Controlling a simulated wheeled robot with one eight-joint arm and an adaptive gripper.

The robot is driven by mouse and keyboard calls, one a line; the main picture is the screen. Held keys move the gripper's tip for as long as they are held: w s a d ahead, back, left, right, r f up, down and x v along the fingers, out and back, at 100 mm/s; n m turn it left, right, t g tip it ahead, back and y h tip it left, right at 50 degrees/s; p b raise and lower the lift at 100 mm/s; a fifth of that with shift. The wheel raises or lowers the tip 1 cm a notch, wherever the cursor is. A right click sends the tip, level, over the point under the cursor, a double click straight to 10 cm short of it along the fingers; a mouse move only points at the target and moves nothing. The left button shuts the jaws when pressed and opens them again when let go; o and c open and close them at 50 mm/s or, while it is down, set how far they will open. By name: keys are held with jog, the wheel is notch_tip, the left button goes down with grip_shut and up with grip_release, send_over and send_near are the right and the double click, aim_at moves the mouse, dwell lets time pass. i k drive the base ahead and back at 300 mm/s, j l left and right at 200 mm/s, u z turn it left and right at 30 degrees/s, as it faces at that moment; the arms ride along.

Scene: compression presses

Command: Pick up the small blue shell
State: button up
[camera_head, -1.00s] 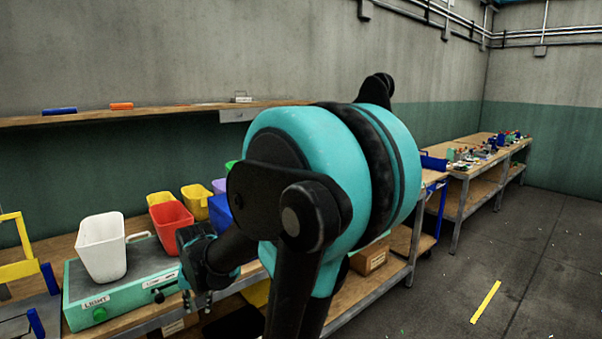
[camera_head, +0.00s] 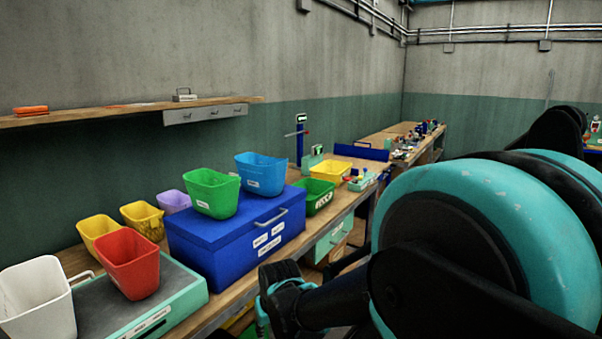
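I cannot make out a small blue shell for certain. Small blue and other coloured parts (camera_head: 360,178) lie on the bench beyond the yellow bin, too small to identify. More tiny coloured parts (camera_head: 425,130) stand on the far bench. My gripper (camera_head: 264,310) is low in the middle, in front of the bench edge and below the blue chest. It is partly cut off by the bottom edge, and its fingers do not show clearly. My arm's large teal joint fills the right side and hides what lies behind it.
A blue chest (camera_head: 205,245) carries a green bin (camera_head: 212,195) and a blue bin (camera_head: 262,176). A red bin (camera_head: 130,265) and a white bin (camera_head: 38,300) stand at left. Yellow and green bins are farther along. A wall shelf (camera_head: 130,112) runs above.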

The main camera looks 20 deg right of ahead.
aim_at(263, 179)
jog(key=i+j+z, duration=0.15)
jog(key=z, duration=0.3)
jog(key=u, duration=0.45)
jog(key=i+l+u, duration=0.1)
jog(key=l+u, duration=0.3)
jog(key=l, duration=0.15)
jog(key=l+u, duration=0.45)
jog(key=l, duration=0.1)
